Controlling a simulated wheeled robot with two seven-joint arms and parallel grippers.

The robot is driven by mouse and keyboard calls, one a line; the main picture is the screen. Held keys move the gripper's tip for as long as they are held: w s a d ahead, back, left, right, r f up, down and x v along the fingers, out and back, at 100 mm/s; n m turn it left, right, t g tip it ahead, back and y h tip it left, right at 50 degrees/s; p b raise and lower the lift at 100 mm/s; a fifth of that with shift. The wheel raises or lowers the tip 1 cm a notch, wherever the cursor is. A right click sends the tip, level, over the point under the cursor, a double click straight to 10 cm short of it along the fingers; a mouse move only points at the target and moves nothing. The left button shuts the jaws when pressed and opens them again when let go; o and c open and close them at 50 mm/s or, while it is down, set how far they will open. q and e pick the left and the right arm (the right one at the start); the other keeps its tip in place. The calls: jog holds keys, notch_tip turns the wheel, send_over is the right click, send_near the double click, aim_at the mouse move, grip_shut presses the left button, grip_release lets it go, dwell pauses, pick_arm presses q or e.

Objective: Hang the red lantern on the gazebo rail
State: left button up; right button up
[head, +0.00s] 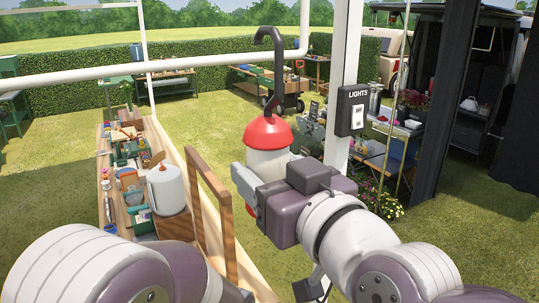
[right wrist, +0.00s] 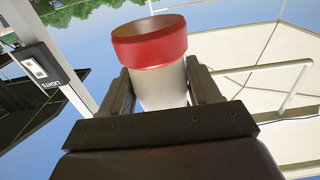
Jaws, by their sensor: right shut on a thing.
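The red lantern (head: 268,133) has a red cap, a pale body and a tall dark hook on top; it is upright in the head view. My right gripper (head: 254,186) is shut around its body. In the right wrist view the lantern's pale body (right wrist: 160,86) sits between both fingers, with a red band at its end. The white gazebo rail (head: 190,65) crosses the upper head view. The hook (head: 277,75) overlaps the rail in the picture, its curve showing above it; I cannot tell whether they touch. My left gripper is out of view.
A white post (head: 345,70) with a lights switch (head: 353,110) stands just right of the lantern. A long wooden table (head: 178,165) at left holds tools, small items and a white canister (head: 168,190). Black curtains hang at right. Open grass lies beyond.

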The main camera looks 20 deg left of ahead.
jog(key=shift+w+a+r, duration=0.1)
jog(key=shift+w+a, duration=0.25)
jog(key=shift+w, duration=0.05)
jog(key=f+p+x, duration=0.2)
jog(key=f+x, duration=0.1)
jog(key=x, duration=1.2)
jog(key=shift+p, duration=0.3)
jog(key=shift+a+f+b, duration=0.15)
jog(key=shift+f+b, duration=0.3)
dwell(0.7)
jog(key=o, duration=1.2)
jog(key=shift+s, duration=0.1)
